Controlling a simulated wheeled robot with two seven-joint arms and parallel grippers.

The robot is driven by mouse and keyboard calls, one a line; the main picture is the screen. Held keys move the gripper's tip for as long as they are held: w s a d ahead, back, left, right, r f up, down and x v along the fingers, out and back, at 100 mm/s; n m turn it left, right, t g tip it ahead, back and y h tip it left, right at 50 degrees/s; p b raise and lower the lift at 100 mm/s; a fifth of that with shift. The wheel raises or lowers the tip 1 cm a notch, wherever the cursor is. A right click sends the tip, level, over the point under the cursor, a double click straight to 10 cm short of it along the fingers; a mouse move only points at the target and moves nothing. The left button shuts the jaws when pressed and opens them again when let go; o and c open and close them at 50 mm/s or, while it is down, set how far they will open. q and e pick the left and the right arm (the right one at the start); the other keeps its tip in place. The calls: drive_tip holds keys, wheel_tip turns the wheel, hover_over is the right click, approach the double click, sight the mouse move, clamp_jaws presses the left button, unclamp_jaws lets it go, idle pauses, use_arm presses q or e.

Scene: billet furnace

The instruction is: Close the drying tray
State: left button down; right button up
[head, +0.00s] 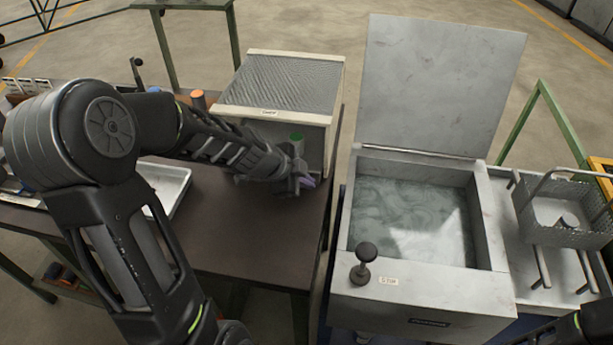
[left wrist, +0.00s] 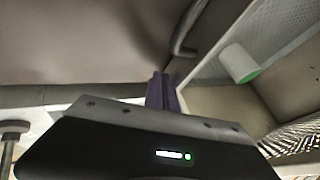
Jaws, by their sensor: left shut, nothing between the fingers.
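The drying cabinet (head: 335,75) has a cream frame and a mesh top, and stands at the back right of the brown table. A green-topped cylinder (head: 297,138) shows at its open front; in the left wrist view a pale cylinder with a green end (left wrist: 239,64) stands on a perforated surface, seemingly the drying tray (left wrist: 285,35). A grey bar handle (left wrist: 187,30) is beside it. My left gripper (head: 305,183) is shut and empty in front of the cabinet; its purple fingers (left wrist: 162,90) show near the handle. Contact cannot be told. My arm hides part of the cabinet front.
A grey quench tank (head: 415,290) with its lid (head: 435,85) raised stands right of the table, holding murky liquid. A black knob (head: 366,253) stands on its front rim. A wire basket (head: 565,215) is at far right. A white tray (head: 170,185) lies behind my left arm.

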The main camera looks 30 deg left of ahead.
sight(310, 170)
use_arm(q)
drive_tip(key=shift+w, duration=0.1)
